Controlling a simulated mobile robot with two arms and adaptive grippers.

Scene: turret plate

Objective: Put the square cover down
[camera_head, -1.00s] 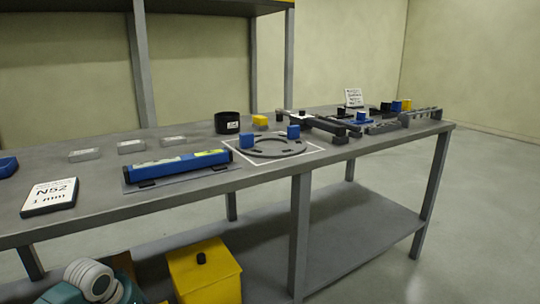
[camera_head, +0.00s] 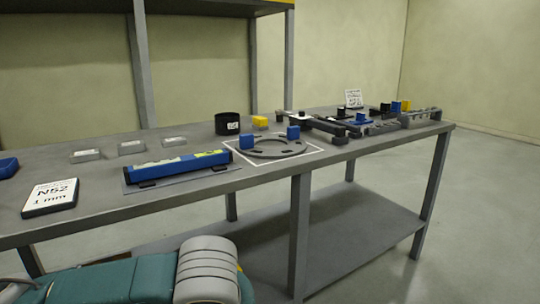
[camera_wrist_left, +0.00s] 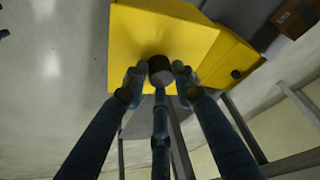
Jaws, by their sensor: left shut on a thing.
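The yellow square cover (camera_wrist_left: 200,38) fills the upper middle of the left wrist view, with a dark round knob on its face. My left gripper (camera_wrist_left: 158,78) is shut on that knob, with fingertips on both sides of it. A yellow box-like body (camera_wrist_left: 234,62) with a small dark spot shows beyond the cover's right edge. I cannot tell whether the cover touches it. In the head view my teal and grey arm fills the bottom left, and neither cover nor gripper shows there. My right gripper is in neither view.
A grey workbench (camera_head: 100,215) carries a blue bar-shaped device (camera_head: 178,168), a dark ring plate (camera_head: 270,149), a black cup (camera_head: 227,123) and several small parts. Its lower shelf (camera_head: 360,245) looks bare at the right. A brown box (camera_wrist_left: 295,18) shows in the wrist view.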

